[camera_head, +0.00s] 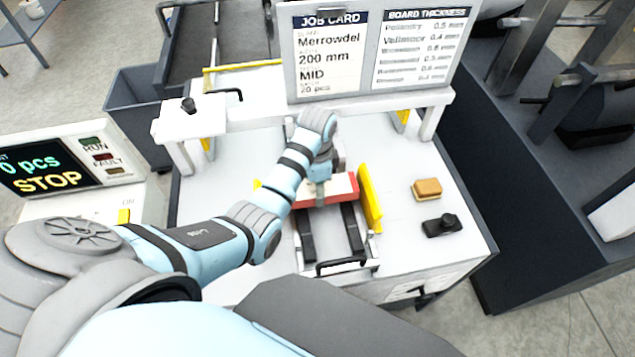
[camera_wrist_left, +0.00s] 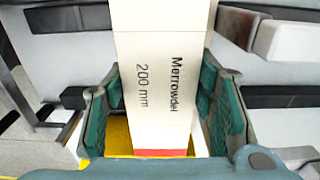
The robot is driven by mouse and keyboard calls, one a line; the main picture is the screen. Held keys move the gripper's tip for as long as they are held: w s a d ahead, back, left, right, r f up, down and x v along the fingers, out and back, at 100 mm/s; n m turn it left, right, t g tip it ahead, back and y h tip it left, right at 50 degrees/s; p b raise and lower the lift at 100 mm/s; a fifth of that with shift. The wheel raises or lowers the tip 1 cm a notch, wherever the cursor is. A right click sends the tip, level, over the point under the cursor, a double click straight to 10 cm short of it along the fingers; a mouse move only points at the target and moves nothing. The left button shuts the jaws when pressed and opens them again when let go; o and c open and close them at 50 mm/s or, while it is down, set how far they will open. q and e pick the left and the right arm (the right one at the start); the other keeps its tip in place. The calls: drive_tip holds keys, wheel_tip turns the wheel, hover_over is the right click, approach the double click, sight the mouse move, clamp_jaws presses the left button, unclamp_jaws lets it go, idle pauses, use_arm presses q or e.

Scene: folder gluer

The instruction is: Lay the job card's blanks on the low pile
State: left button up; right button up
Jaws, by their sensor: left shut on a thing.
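The job card (camera_head: 327,55) on the white board reads Merrowdel, 200 mm, MID and a pcs count that is hard to read. My left gripper (camera_head: 321,192) is shut on a white bundle of blanks with a red edge (camera_head: 343,188). In the left wrist view the blanks (camera_wrist_left: 157,60) read Merrowdel 200 mm, with the teal fingers of the gripper (camera_wrist_left: 160,95) on both sides. The bundle is over the dark rails (camera_head: 353,228), beside a yellow guide (camera_head: 371,197). I cannot tell whether it touches a pile below. My right gripper is not in view.
The board thickness card (camera_head: 421,47) hangs beside the job card. A tan block (camera_head: 427,189) and a black device (camera_head: 441,225) lie on the white table to the right. The control panel (camera_head: 62,172) at the left shows STOP. A grey bin (camera_head: 140,108) stands behind.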

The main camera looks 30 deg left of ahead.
use_arm(q)
drive_tip(key=shift+f, duration=0.5)
idle(0.4)
drive_tip(key=o, duration=1.6)
drive_tip(key=shift+o, duration=0.2)
